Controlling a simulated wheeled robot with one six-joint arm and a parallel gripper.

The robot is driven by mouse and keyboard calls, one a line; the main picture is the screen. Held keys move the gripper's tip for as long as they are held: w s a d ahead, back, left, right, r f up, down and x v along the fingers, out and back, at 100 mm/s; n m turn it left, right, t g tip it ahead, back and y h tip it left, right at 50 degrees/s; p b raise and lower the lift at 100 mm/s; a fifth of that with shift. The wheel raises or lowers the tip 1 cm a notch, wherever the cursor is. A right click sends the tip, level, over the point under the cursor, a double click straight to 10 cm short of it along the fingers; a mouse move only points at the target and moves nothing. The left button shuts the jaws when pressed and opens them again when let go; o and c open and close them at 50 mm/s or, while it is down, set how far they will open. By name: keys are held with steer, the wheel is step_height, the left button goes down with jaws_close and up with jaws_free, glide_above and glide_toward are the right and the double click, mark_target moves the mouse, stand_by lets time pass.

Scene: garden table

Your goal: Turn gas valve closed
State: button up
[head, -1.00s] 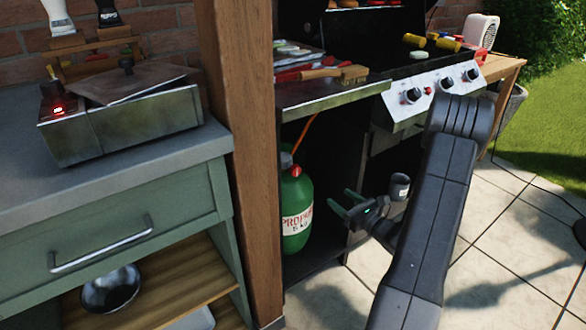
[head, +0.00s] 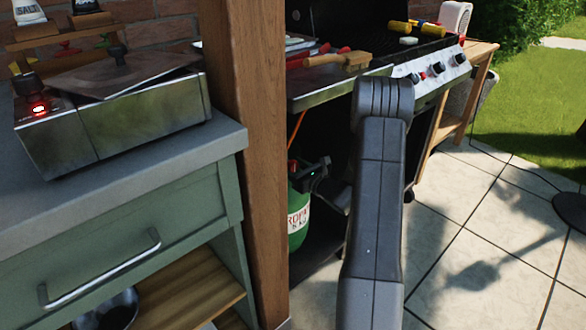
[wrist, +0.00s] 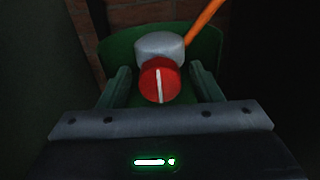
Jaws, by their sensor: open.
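The gas valve is a red round knob (wrist: 160,80) with a white line that runs nearly upright in the wrist view. A grey regulator (wrist: 160,46) sits just behind it, on top of the green propane bottle (head: 298,214). In the head view the bottle stands in the cabinet under the grill, partly hidden by the wooden post and my arm. My gripper (wrist: 160,86) is open, with one green finger on each side of the knob. I cannot tell whether the fingers touch it. In the head view my gripper (head: 305,168) is at the bottle's top.
An orange hose (wrist: 203,20) rises to the right from the regulator. A wooden post (head: 254,150) stands close to the left of the bottle. The grill's side shelf (head: 325,88) is above. Paved floor (head: 470,215) is clear on the right.

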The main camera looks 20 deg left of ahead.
steer(key=c, duration=1)
steer(key=shift+o, duration=0.2)
steer(key=m+p, duration=0.3)
steer(key=shift+r+m, duration=0.2)
steer(key=shift+m, duration=0.1)
steer(key=m+p, duration=0.3)
steer(key=m, duration=0.1)
steer(key=shift+s+m, duration=0.1)
steer(key=shift+m, duration=0.2)
steer(key=m+p, duration=0.3)
steer(key=m, duration=0.1)
steer(key=shift+f+m+p, duration=0.1)
steer(key=shift+m+p, duration=0.95)
steer(key=shift+m, duration=1.45)
